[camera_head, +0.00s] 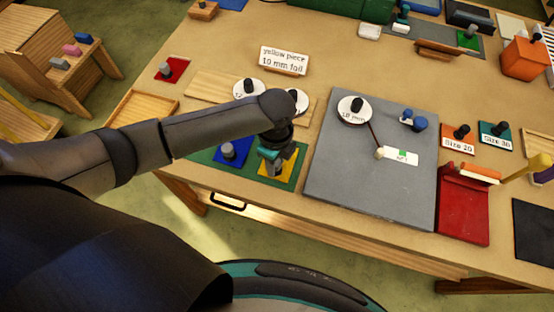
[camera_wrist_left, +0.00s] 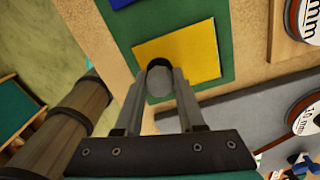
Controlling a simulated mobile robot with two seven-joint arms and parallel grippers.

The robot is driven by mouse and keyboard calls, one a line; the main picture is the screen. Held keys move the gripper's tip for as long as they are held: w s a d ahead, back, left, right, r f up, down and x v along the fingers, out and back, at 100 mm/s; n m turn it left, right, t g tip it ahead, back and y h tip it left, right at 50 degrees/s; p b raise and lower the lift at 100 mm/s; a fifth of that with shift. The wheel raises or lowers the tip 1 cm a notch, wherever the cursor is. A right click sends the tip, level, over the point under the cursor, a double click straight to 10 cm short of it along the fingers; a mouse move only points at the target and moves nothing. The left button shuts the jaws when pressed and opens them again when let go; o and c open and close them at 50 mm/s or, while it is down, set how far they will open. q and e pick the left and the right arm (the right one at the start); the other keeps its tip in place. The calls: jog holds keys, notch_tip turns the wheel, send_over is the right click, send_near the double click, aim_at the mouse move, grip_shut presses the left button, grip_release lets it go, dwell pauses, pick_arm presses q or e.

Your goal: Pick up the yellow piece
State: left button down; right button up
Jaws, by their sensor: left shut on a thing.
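The yellow piece (camera_head: 288,172) is a flat square with a grey knob, lying on the green mat (camera_head: 201,158). In the left wrist view the yellow piece (camera_wrist_left: 198,58) lies on the mat under my fingers, and its knob (camera_wrist_left: 160,80) is between the fingertips. My left gripper (camera_head: 270,166) points down over the yellow piece; it also shows in the left wrist view (camera_wrist_left: 160,84), shut on the knob. The arm hides part of the piece in the head view. A card (camera_head: 284,60) reads "yellow piece 10 mm foil". My right gripper is not in view.
A blue piece with a knob (camera_head: 235,152) sits just left on the same mat. A grey board (camera_head: 330,185) lies to the right with a round dial (camera_head: 347,115). A drawer handle (camera_head: 228,201) is on the table front.

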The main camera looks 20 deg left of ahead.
pick_arm(q)
notch_tip(320, 180, up, 20)
jog(key=p, duration=0.2)
dwell(0.4)
jog(key=c, duration=1.2)
grip_release()
grip_shut()
